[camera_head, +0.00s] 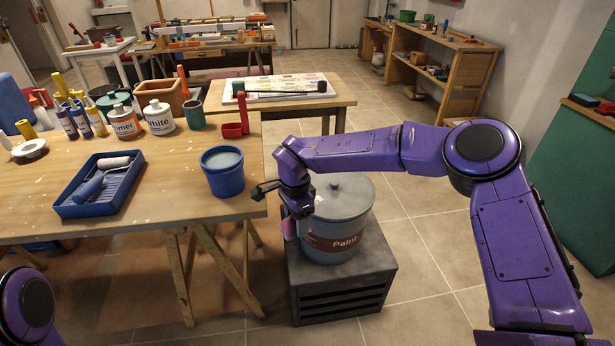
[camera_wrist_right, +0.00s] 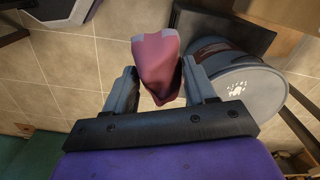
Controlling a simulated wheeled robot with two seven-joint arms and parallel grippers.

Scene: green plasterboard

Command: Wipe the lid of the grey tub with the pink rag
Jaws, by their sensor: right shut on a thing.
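The grey tub (camera_head: 335,240) with a red "Paint" label stands upright on a dark slatted box. Its grey lid (camera_head: 352,192) is on top, with a small knob. In the right wrist view the lid (camera_wrist_right: 255,100) is at the right and carries a white splotchy mark (camera_wrist_right: 237,88). My right gripper (camera_head: 292,212) is beside the tub's left side, below lid height. In the right wrist view the gripper (camera_wrist_right: 158,70) is shut on the bunched pink rag (camera_wrist_right: 156,62), which sticks out beyond the fingers. The rag appears apart from the lid. My left gripper is out of view.
The dark slatted box (camera_head: 340,290) stands on the tiled floor. The wooden workbench (camera_head: 150,215) is close on the left, with a blue bucket (camera_head: 223,172) near its edge and a blue paint tray (camera_head: 100,185). Open floor lies right of the tub.

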